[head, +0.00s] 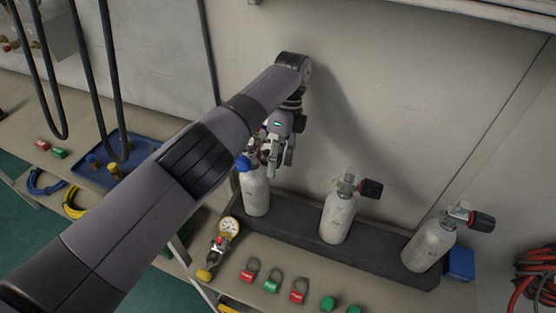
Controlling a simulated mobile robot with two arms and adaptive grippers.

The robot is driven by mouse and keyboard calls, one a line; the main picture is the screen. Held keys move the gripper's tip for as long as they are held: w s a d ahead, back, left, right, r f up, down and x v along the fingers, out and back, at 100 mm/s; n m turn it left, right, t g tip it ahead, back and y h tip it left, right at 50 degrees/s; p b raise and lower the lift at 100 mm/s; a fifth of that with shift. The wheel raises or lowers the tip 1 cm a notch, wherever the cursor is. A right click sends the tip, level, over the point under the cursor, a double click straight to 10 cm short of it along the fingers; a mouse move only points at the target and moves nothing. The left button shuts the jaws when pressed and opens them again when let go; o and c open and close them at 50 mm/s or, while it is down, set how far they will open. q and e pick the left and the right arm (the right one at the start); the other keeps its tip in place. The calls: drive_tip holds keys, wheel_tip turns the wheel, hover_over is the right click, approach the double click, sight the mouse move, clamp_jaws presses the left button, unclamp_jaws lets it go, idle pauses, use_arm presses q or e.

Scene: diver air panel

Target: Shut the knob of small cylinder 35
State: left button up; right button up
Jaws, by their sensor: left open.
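My right gripper is out of view.
The cylinders stand in a dark rack (298,230) on a bench against a pale wall. A pressure gauge (229,226), tagged rings and green caps lie in front. A blue box (460,262) is at the right end. Black hoses (112,90) hang at left above a blue tray (120,143).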

use_arm(q)
drive_tip(key=shift+r, duration=5)
